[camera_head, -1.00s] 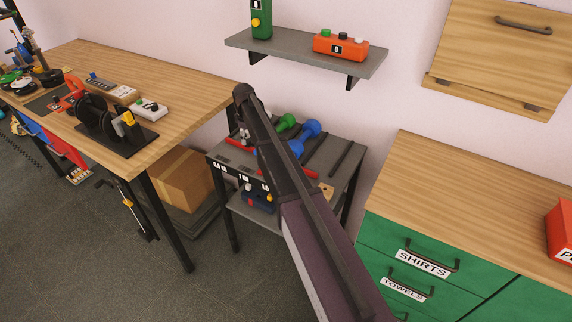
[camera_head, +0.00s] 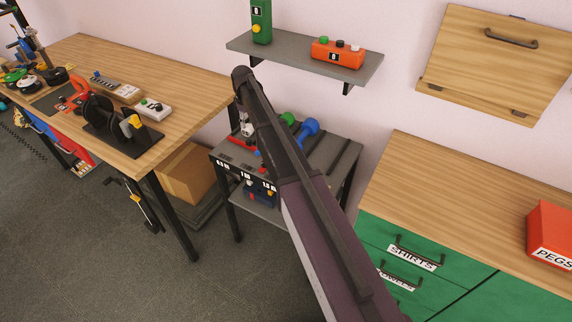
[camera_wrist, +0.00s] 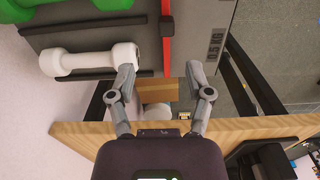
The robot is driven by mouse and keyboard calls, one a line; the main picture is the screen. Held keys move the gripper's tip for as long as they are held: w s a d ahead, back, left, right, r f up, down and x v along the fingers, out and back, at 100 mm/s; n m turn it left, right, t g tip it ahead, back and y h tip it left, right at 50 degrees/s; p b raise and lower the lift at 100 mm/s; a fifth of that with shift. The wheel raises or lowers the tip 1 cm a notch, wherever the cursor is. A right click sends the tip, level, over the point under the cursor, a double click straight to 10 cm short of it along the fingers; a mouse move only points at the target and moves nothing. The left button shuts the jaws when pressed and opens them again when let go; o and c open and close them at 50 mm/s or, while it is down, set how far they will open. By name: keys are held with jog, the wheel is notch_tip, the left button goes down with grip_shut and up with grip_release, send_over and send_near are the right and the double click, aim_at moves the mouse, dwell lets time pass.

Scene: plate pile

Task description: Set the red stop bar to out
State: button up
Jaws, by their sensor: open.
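The red stop bar (camera_wrist: 166,32) shows in the wrist view as a narrow red strip beside the 0.5 KG label, along the edge of the weight rack. In the head view part of the red bar (camera_head: 242,145) shows at the rack's front, the rest hidden behind my arm. My gripper (camera_wrist: 160,84) is open and empty; the bar's lower end lies beyond its fingertips, nearer the right finger. In the head view the gripper is hard to make out against the rack.
A white dumbbell (camera_wrist: 92,60) lies close to the left finger, with a green dumbbell (camera_wrist: 70,8) beyond. A blue dumbbell (camera_head: 308,128) is on the rack too. The workbench (camera_head: 190,92) stands left, the green drawer cabinet (camera_head: 450,275) right, a wall shelf (camera_head: 300,62) above.

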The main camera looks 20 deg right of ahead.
jog(key=shift+r+p, duration=2)
jog(key=shift+r, duration=0.35)
jog(key=s+d+f+m+b, duration=0.1)
jog(key=s+d+m, duration=0.2)
jog(key=s, duration=1.2)
jog(key=s+d+f+m+b, duration=0.1)
jog(key=s+d+m, duration=0.3)
jog(key=s, duration=1.1)
jog(key=shift+m, duration=0.4)
jog(key=shift+d+f, duration=0.1)
jog(key=shift+m, duration=0.6)
jog(key=s, duration=0.4)
jog(key=shift+s+d, duration=0.3)
jog(key=shift+s, duration=0.05)
jog(key=shift+c, duration=0.6)
jog(key=shift+a, duration=0.1)
